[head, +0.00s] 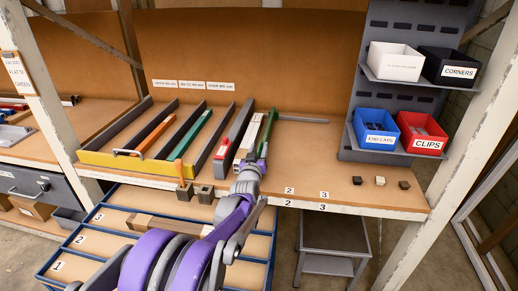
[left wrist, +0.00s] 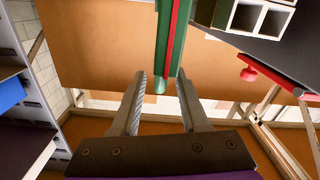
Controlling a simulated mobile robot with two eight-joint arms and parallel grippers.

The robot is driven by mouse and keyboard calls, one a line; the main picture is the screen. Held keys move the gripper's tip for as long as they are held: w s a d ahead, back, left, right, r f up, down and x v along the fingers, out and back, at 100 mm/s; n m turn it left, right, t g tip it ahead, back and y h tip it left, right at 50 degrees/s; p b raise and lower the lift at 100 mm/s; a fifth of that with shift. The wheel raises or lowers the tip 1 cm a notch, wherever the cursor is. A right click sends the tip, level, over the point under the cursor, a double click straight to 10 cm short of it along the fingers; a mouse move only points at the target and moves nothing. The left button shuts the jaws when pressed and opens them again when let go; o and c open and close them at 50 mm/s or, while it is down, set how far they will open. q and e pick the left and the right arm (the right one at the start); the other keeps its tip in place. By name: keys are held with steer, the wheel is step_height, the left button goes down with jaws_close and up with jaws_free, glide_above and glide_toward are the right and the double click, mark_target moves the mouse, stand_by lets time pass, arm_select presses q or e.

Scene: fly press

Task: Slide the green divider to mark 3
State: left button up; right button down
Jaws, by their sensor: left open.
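The green divider (head: 268,128) stands on the bench, running front to back at the right end of a row of bays. In the left wrist view the green divider (left wrist: 174,45) has a red stripe and a rounded near end. My left gripper (head: 252,166) is open at the divider's front end. In the left wrist view the gripper (left wrist: 161,75) has the rounded end between its fingers in the picture; contact is not visible. Mark 3 (head: 324,195) and mark 2 (head: 289,190) are on the bench's front edge, right of the divider. My right gripper is not in view.
Several coloured bars lie in bays left of the divider, behind a yellow front rail (head: 105,161). The bench right of the divider is mostly clear, with a thin grey bar (head: 302,120) at the back. Small blocks (head: 380,181) sit at the front right. Bins (head: 376,127) hang beyond.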

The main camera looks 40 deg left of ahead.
arm_select(q)
steer(key=shift+w+a, duration=0.15)
steer(key=shift+w, duration=0.1)
jaws_close()
stand_by(1.4)
